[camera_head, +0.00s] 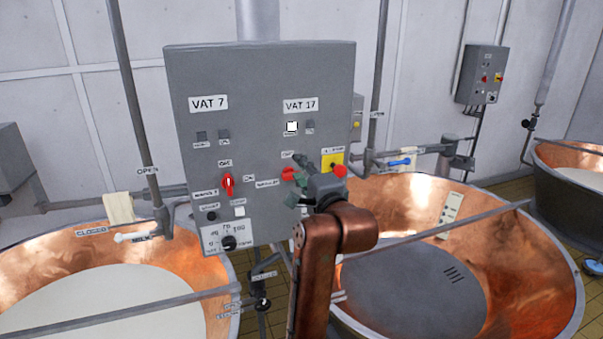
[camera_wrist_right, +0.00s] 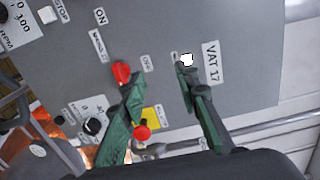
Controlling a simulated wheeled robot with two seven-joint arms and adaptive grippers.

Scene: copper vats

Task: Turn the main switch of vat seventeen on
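A grey control panel (camera_head: 260,65) carries the controls of VAT 7 on the left and VAT 17 on the right. The red main switch of vat seventeen (camera_head: 288,173) shows just left of my right gripper (camera_head: 299,173). It also shows in the right wrist view (camera_wrist_right: 121,72), beside one green finger that hides part of it; I cannot tell whether they touch or how its handle points. My right gripper is open, with its fingers (camera_wrist_right: 160,80) spread apart and nothing between them. The VAT 17 label (camera_head: 300,105) has a bright white lamp (camera_head: 291,127) below it. My left gripper is not in view.
A red button (camera_head: 340,171) on a yellow plate (camera_head: 332,160) sits close to my right gripper. The red switch of vat seven (camera_head: 228,184) is further left. Copper vats (camera_head: 510,270) stand below the panel on both sides, with pipes around them.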

